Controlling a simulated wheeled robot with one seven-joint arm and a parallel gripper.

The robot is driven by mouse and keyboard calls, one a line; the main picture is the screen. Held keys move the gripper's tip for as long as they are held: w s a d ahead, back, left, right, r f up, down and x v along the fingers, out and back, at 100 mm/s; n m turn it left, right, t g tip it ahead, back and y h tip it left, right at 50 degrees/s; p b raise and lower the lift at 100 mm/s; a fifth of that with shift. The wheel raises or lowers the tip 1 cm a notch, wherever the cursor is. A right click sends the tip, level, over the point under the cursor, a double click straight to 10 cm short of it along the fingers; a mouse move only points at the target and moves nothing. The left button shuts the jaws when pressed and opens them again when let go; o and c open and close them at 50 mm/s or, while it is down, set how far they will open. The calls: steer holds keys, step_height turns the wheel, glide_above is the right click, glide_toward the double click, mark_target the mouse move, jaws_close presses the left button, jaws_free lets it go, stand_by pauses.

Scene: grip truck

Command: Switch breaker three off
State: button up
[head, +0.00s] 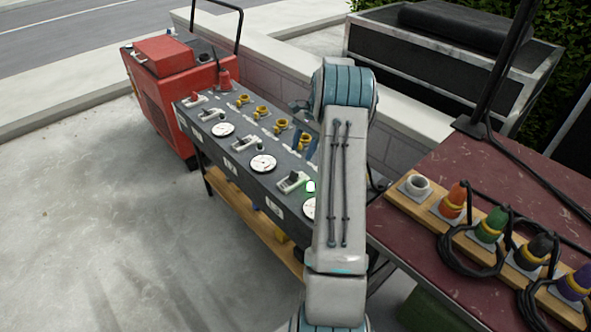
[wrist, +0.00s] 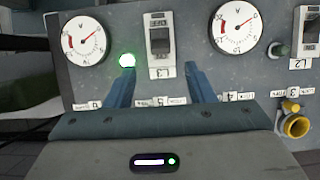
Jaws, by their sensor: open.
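My gripper (wrist: 159,67) is open and empty. Its two blue fingers stand apart in front of the panel, below breaker three and to either side of its label. I cannot tell whether they touch the panel.
Dials (wrist: 87,40) and (wrist: 235,29) flank breaker three. Breaker two (wrist: 308,30), an unlit lamp (wrist: 279,50) and a yellow socket (wrist: 295,125) are at right. A red generator (head: 165,85) stands left; a table (head: 470,175) with coloured plugs stands right.

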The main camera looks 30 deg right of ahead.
mark_target(295, 172)
steer(key=x, duration=0.7)
steer(key=shift+a+f, duration=0.2)
steer(key=shift+f, duration=0.15)
steer(key=c, duration=1)
